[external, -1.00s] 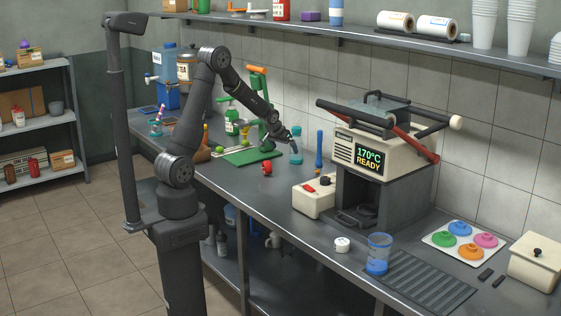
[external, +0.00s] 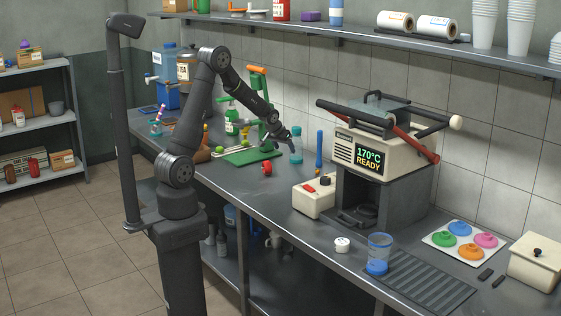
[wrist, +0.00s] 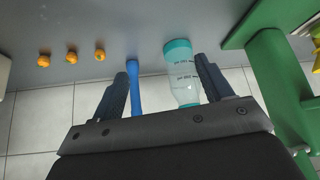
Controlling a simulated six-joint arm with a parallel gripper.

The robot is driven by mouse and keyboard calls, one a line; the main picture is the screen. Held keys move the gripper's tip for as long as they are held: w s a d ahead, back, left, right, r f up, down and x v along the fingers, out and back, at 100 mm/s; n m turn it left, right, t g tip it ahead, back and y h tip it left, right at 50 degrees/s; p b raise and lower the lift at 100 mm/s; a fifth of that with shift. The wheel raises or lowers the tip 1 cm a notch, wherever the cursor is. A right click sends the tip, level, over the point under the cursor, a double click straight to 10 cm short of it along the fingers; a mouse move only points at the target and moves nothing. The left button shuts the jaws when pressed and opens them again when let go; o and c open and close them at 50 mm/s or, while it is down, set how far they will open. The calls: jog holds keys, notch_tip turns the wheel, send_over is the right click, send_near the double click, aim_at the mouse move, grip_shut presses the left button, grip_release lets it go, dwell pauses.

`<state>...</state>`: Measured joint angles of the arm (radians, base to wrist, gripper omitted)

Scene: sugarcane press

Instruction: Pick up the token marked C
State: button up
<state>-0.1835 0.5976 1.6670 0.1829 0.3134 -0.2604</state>
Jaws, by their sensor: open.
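My gripper (wrist: 161,67) is open with nothing held; its two fingers are spread apart in the wrist view. In the external view my gripper (external: 292,144) hangs over the counter beside the clear teal-capped bottle. Three small orange pieces (wrist: 71,57) sit in a row on the grey counter, left of the fingers in the wrist view. I cannot read any letter on them, so I cannot tell whether one is the token marked C.
The teal-capped bottle (wrist: 182,72) and a blue stick-like tool (wrist: 135,85) appear between the fingers. The green press frame (wrist: 265,70) is at the right. In the external view, a white box (external: 316,196) and the sealing machine (external: 385,150) stand farther right. A tiled wall backs the counter.

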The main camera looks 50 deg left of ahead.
jog(key=shift+d, duration=0.1)
notch_tip(320, 180, up, 6)
jog(key=f+m+g+h, duration=0.1)
jog(key=m+g+h, duration=0.4)
jog(key=m, duration=1.1)
send_over(341, 241)
jog(key=s+a, duration=0.3)
jog(key=a, duration=0.4)
jog(key=shift+t+h, duration=0.3)
jog(key=shift+h, duration=0.1)
jog(key=x, duration=1.1)
jog(key=shift+w+d+r, duration=0.1)
jog(key=shift+w+d, duration=0.15)
jog(key=shift+d, duration=0.05)
jog(key=shift+d+x, duration=0.15)
jog(key=shift+x, duration=1.2)
jog(key=shift+d+x, duration=0.1)
jog(key=shift+x, duration=1.25)
jog(key=shift+s+r, duration=0.1)
